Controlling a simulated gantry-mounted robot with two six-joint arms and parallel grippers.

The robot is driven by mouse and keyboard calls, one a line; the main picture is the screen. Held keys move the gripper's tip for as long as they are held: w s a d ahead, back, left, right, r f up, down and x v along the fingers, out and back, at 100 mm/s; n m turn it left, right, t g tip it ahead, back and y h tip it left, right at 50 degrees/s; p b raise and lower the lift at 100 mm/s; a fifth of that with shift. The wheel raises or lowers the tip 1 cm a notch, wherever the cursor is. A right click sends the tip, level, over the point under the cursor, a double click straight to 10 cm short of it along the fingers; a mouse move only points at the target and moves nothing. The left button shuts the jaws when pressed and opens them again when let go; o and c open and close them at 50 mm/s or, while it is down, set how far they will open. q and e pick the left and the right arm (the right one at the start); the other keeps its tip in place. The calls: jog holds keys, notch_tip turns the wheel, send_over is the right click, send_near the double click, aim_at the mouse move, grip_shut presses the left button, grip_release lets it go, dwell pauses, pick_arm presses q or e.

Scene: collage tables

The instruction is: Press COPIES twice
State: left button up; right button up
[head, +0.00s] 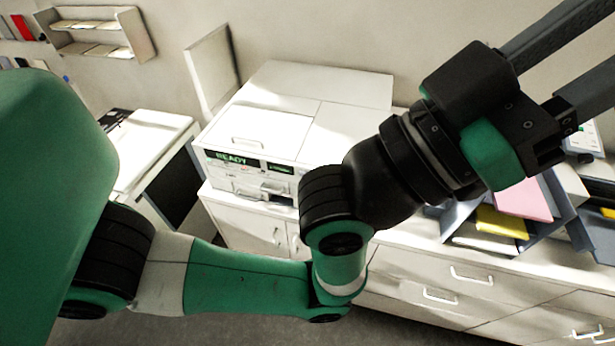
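A white copier (305,115) stands on a white cabinet. Its dark front panel (232,158) reads READY in green. Small marks and controls sit right of that text, but I cannot read a COPIES label at this size. My green and black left arm comes in from the left, crosses low in front of the copier and bends up. It hides part of the copier's right front. My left gripper (578,48) is at the upper right, well away from the panel. Its two fingers are spread, with no object visible between them; the tips run out of frame. My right gripper is not in view.
Trays with pink paper (523,200) and yellow paper (502,222) stand on the counter at right, under my arm. A white table (150,140) stands left of the copier. A wall shelf (95,35) hangs at upper left.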

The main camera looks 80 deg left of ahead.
pick_arm(q)
grip_shut()
dwell(1.4)
